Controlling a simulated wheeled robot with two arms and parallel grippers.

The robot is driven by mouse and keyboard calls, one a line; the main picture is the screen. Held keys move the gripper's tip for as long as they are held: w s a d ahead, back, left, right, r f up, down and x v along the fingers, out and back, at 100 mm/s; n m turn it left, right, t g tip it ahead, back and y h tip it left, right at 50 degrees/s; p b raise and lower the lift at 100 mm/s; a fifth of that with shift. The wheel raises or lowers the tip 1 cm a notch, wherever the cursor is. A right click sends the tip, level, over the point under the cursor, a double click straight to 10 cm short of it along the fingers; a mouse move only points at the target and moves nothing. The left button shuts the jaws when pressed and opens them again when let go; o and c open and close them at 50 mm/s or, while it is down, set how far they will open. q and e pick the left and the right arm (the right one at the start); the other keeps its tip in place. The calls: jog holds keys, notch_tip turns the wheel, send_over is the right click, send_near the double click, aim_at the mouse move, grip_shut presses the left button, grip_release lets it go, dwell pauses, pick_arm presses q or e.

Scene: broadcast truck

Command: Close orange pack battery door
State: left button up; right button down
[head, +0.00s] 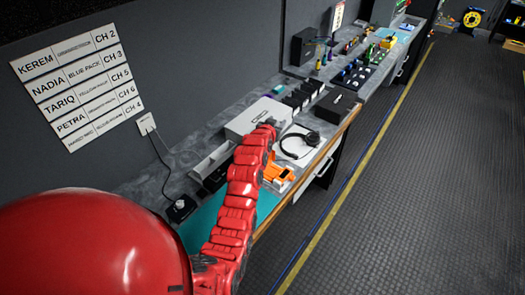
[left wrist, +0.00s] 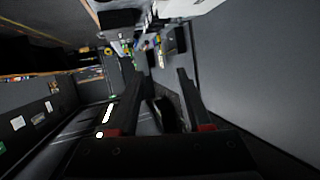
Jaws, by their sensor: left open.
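An orange pack (head: 279,173) lies on the worktop near its front edge, just right of my red left arm in the head view. It is small there, and I cannot tell how its battery door stands. My left arm runs up across the worktop, ending near a light grey box beyond the pack. My left gripper (left wrist: 160,73) shows in the left wrist view with its two dark fingers apart and nothing clearly between them. The orange pack cannot be made out in that view. My right gripper is not in view.
Black headphones (head: 298,147) lie on a white sheet beyond the pack. The grey box (head: 249,119) and a black case (head: 335,106) stand farther back. A teal mat (head: 204,225) is partly behind my arm. The floor (head: 405,185) at right is clear.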

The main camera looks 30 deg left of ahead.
pick_arm(q)
jog(key=s+a+r+m+g+h, duration=0.1)
jog(key=s+a+g+h, duration=0.1)
jog(key=s+g, duration=0.35)
jog(key=s+a+r+m+g+h, duration=0.1)
jog(key=s+a+r+g+h, duration=0.1)
jog(key=s+g, duration=0.3)
jog(key=shift+t, duration=0.55)
jog(key=shift+s+b+x, duration=0.15)
jog(key=shift+b+x, duration=1.05)
jog(key=shift+x, duration=3.1)
jog(key=shift+s+b+x, duration=0.1)
jog(key=shift+b+x, duration=1.1)
jog(key=shift+x, duration=3.1)
jog(key=shift+f, duration=0.1)
jog(key=shift+c, duration=0.3)
grip_shut()
